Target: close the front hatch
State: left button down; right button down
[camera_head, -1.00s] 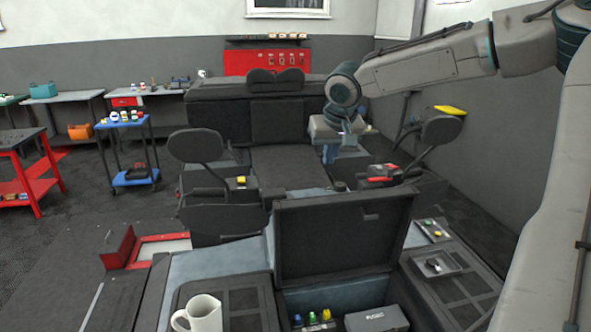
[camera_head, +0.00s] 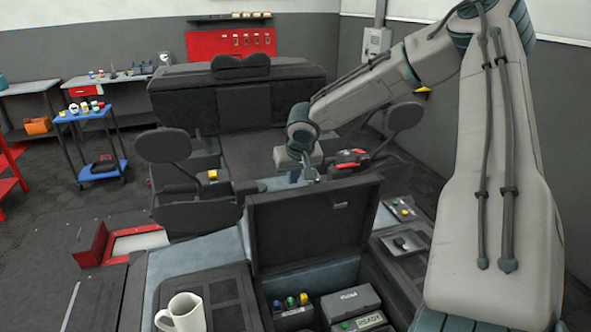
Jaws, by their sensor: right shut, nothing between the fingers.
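The front hatch (camera_head: 313,227) is a dark, flat lid with a small latch slot near its top edge. It stands raised, nearly upright, at the back of an open compartment (camera_head: 262,302). My right gripper (camera_head: 309,178) is just behind the hatch's top edge in the picture, and its fingers are small and partly hidden. It is shut and empty. I cannot tell whether it touches the hatch. My left gripper is not in view.
The compartment holds a grey fuse box (camera_head: 349,300), a device with a green display (camera_head: 368,320) and several coloured caps (camera_head: 291,302). A white mug (camera_head: 184,313) stands left of the compartment. A red-and-black object (camera_head: 352,158) is right of my gripper.

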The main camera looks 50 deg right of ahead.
jog(key=shift+s+a+r, duration=0.1)
jog(key=shift+s+a, duration=0.1)
jog(key=shift+s, duration=0.35)
jog(key=shift+s+a, duration=0.15)
jog(key=shift+s, duration=0.35)
jog(key=shift+w, duration=0.1)
jog(key=shift+w, duration=0.1)
